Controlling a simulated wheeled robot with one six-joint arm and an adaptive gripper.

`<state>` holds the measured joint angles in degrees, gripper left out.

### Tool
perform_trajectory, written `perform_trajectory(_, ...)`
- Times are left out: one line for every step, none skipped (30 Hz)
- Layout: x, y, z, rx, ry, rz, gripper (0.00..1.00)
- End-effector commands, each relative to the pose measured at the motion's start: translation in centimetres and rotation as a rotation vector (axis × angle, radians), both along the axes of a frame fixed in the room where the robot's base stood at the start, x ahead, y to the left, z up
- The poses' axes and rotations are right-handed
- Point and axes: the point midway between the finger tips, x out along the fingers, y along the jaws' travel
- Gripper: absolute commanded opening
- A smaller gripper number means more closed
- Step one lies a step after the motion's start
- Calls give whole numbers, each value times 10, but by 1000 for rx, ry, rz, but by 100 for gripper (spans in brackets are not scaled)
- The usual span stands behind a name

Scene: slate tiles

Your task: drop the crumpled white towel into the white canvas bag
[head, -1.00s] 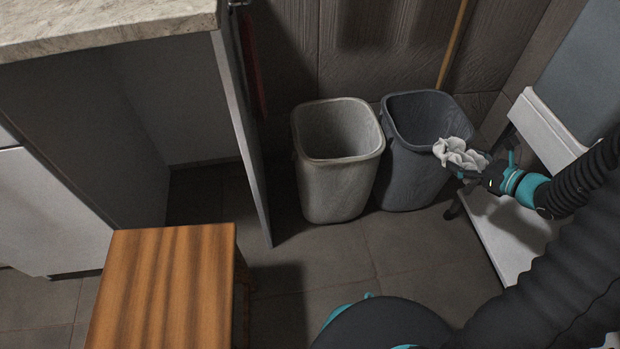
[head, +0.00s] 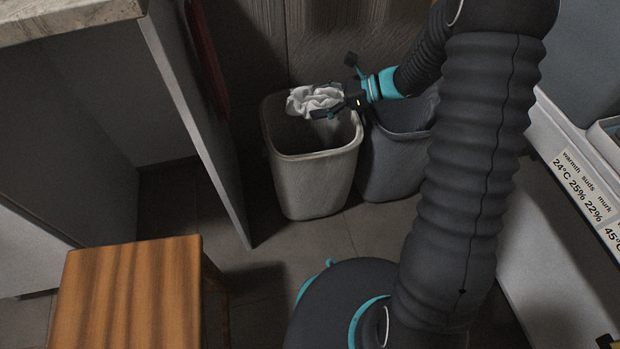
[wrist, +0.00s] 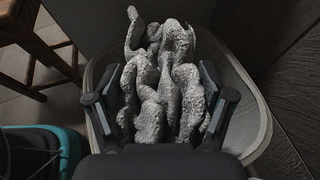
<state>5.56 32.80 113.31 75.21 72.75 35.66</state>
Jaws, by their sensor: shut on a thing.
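The crumpled white towel (head: 308,101) is held in my gripper (head: 333,103) above the pale grey-white bin (head: 316,182). In the head view the towel covers part of the bin's opening at its back. In the wrist view the towel (wrist: 165,85) sits between my two fingers (wrist: 160,98), which are shut on it. The pale bin's rim (wrist: 258,98) shows around and below the towel there. The pale container looks like a rigid open bin; no white canvas bag shows in these frames.
A darker grey bin (head: 391,168) stands right beside the pale bin, partly behind my arm. A cabinet panel (head: 200,125) stands to the left. A wooden stool (head: 125,295) is at the front left. A white unit with a readout (head: 575,190) is at the right.

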Motion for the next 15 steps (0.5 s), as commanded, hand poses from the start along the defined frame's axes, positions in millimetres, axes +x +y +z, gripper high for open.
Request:
perform_trajectory(0,1,-2,-1,1,4,59)
perform_trajectory(0,1,-3,-1,1,5,59)
perform_trajectory(0,1,-6,-1,2,4,59)
perform_trajectory(0,0,-7,-1,1,3,59)
perform_trajectory(0,0,-10,-1,1,3,59)
perform_trajectory(0,0,-13,-1,2,1,59)
perform_trajectory(0,-1,-16,-1,2,1,59)
perform_trajectory(0,-1,-19,-1,1,1,59)
perform_trajectory(0,-1,-24,-1,1,1,59)
perform_trajectory(0,-1,-27,-1,1,0,59)
perform_trajectory(0,-1,-30,-1,2,-1,59)
perform_trajectory(0,-2,-35,-1,2,-2,59)
perform_trajectory(0,-2,-39,-1,2,-2,59)
perform_trajectory(0,-2,-42,-1,2,-2,59)
perform_trajectory(0,-2,-47,-1,2,-2,59)
